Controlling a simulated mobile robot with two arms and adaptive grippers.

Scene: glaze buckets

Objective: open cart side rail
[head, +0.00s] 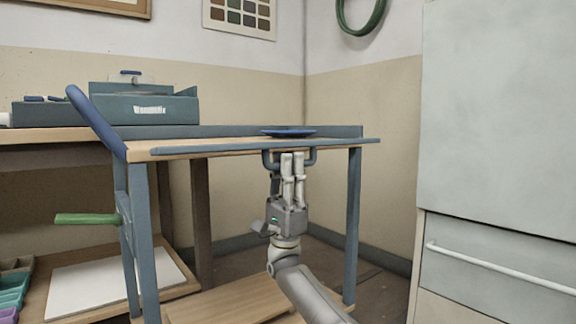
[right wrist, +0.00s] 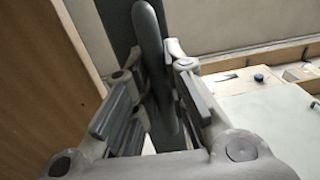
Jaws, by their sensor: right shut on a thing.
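The cart (head: 352,230) has blue-grey posts, a wooden top and a push handle at its left end. Its side rail (head: 230,147) runs along the near edge of the top. A blue-grey loop handle (head: 312,158) hangs below the rail. My right gripper (head: 292,156) reaches up from below and is shut on this handle. In the right wrist view the handle (right wrist: 150,40) runs between the fingers of the gripper (right wrist: 160,85). The fingers hide part of the handle. My left gripper is not in view.
A blue plate (head: 288,133) lies on the cart top near the rail. A green lever (head: 86,219) sticks out at the cart's left end. A workbench (head: 60,135) with a blue-grey box (head: 150,108) stands behind at left. A large pale cabinet (head: 495,120) stands close on the right.

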